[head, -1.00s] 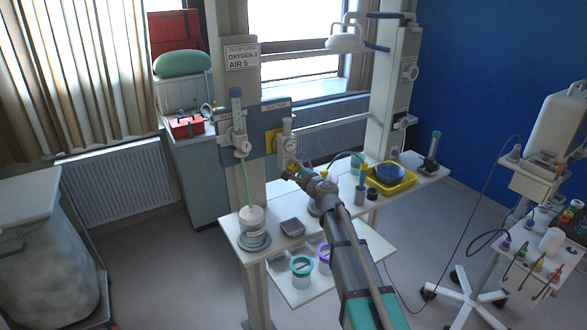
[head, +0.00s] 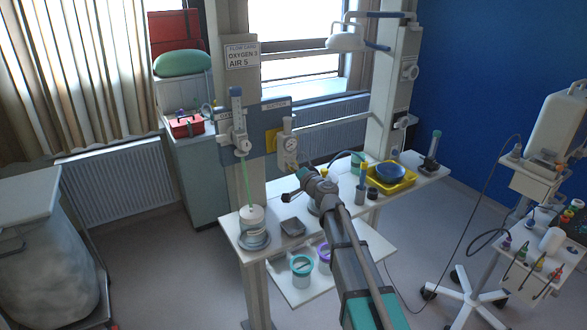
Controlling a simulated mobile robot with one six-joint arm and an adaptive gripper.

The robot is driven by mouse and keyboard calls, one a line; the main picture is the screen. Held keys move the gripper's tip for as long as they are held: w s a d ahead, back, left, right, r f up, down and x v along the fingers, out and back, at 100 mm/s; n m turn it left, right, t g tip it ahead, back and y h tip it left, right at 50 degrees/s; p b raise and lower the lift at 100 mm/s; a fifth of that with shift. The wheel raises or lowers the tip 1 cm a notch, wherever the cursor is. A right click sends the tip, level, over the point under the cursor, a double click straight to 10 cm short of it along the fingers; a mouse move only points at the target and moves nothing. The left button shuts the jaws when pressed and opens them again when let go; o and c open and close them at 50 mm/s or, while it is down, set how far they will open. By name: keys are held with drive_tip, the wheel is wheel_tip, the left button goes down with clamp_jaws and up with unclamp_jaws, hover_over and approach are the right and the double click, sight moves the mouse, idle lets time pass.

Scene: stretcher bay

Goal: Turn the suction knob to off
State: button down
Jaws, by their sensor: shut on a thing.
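The suction regulator (head: 287,150), a pale unit with a round gauge, hangs at the right end of the blue wall rail (head: 262,148), below a suction label. My gripper (head: 295,171) is at the lower end of this regulator, reached by my arm from the lower right. It is small and mostly hidden by my wrist. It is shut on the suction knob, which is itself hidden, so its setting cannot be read.
A flowmeter (head: 238,125) with a green tube stands left of the regulator, above a bottle (head: 252,220) on the white shelf. A grey dish (head: 293,227), a yellow tray (head: 390,180) and a blue bowl (head: 390,172) are also on it.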

drive_tip(key=shift+n, duration=1.6)
drive_tip(key=shift+c, duration=1.3)
unclamp_jaws()
drive_tip(key=shift+s+d, duration=0.1)
drive_tip(key=v, duration=1.1)
drive_tip(key=shift+s+d, duration=0.2)
drive_tip(key=shift+s, duration=0.1)
drive_tip(key=shift+f, duration=0.1)
